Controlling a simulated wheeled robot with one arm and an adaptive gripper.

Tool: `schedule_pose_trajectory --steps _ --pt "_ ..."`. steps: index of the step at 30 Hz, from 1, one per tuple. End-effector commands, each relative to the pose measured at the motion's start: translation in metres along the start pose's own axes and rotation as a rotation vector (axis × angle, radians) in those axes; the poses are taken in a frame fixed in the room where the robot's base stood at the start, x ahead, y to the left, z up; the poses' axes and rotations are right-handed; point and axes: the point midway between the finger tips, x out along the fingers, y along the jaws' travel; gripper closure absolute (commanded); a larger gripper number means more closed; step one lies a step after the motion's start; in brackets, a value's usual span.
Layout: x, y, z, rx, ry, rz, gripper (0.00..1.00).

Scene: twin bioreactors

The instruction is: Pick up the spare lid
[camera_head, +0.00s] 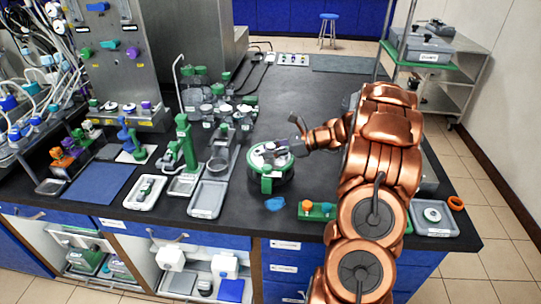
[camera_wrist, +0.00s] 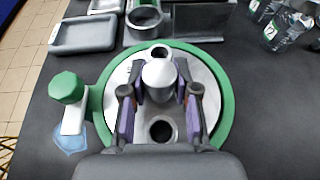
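My gripper (camera_head: 269,150) is over a round pale plate with a green rim on the dark bench. In the wrist view the pale plate (camera_wrist: 115,84) and its green rim (camera_wrist: 228,92) lie below my gripper (camera_wrist: 160,93). An upright metal knob (camera_wrist: 159,74) rises between my two purple-padded fingers. The fingers stand apart with narrow gaps beside the knob, and I see no clear contact. The plate has round dark holes. A white disc (camera_head: 432,215) lies in a grey tray at the right. I cannot tell for sure which of these is the spare lid.
A green-knobbed handle (camera_wrist: 66,88) sticks out from the rim, with a blue patch (camera_head: 275,204) near it. A green block with coloured knobs (camera_head: 317,212) stands at the front edge. Trays (camera_head: 208,200) and glassware (camera_head: 215,110) stand left. Bench behind the plate is clear.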

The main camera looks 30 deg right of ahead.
Motion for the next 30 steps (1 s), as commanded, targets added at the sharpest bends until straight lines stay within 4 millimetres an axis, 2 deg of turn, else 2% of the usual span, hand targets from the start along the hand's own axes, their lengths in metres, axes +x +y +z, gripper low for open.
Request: schedule_pose_trajectory --steps 1,7,25,30 --pt "0.0 0.0 0.0 0.0 0.0 0.0 0.79" --pt "0.0 0.0 0.0 0.0 0.0 0.0 0.99" --pt "0.0 0.0 0.001 0.0 -0.001 0.0 1.0" --pt "-0.005 -0.001 0.013 -0.003 -0.002 -0.001 1.0"
